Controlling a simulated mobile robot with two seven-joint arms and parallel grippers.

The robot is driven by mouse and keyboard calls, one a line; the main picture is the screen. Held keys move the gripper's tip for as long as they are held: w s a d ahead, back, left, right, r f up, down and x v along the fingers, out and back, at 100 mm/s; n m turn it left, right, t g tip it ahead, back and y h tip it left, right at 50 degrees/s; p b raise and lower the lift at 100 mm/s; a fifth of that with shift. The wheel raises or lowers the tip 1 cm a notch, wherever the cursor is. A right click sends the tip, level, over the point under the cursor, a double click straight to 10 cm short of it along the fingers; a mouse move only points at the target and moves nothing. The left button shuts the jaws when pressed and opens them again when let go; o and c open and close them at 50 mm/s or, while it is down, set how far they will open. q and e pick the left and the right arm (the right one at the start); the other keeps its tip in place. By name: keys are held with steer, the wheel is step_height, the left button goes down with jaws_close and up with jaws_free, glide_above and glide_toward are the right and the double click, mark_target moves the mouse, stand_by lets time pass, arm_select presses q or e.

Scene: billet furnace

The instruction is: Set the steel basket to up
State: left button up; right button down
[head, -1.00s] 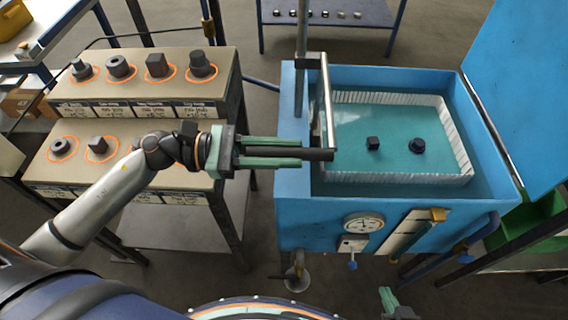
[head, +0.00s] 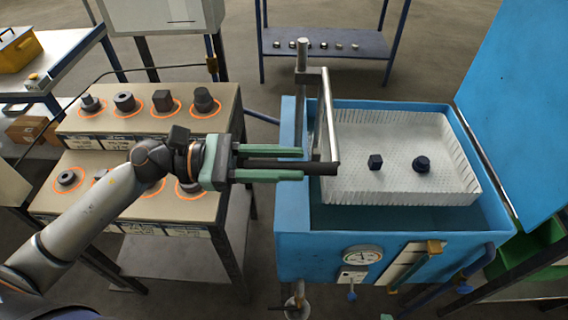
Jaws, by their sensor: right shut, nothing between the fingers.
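The steel basket (head: 400,135) is a white perforated tray in the blue tank (head: 295,225). It is raised, its floor clear of the liquid, and carries two dark pieces, a block (head: 375,162) and a rounder one (head: 422,164). A steel frame and bar (head: 329,110) at its left side carry a dark handle (head: 322,168) pointing left. My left gripper (head: 302,164) has its green fingers above and below this handle, closed on it. Only a green tip of my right gripper (head: 386,317) shows at the bottom edge.
A two-step stand (head: 130,140) with dark parts in orange rings is left of the tank. The open blue lid (head: 520,90) rises at the right. A gauge (head: 362,256) is on the tank front. A blue shelf (head: 325,43) stands behind.

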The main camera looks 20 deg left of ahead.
arm_select(q)
steer(key=o, duration=0.4)
steer(key=shift+f, duration=0.2)
steer(key=shift+c, duration=0.2)
steer(key=shift+s+a+f+b, duration=0.15)
steer(key=shift+a+b, duration=0.15)
steer(key=shift+a, duration=0.15)
steer(key=b+v, duration=0.3)
steer(key=v, duration=0.8)
steer(key=shift+a+b, duration=0.25)
steer(key=shift+b, duration=0.1)
steer(key=shift+r, duration=0.25)
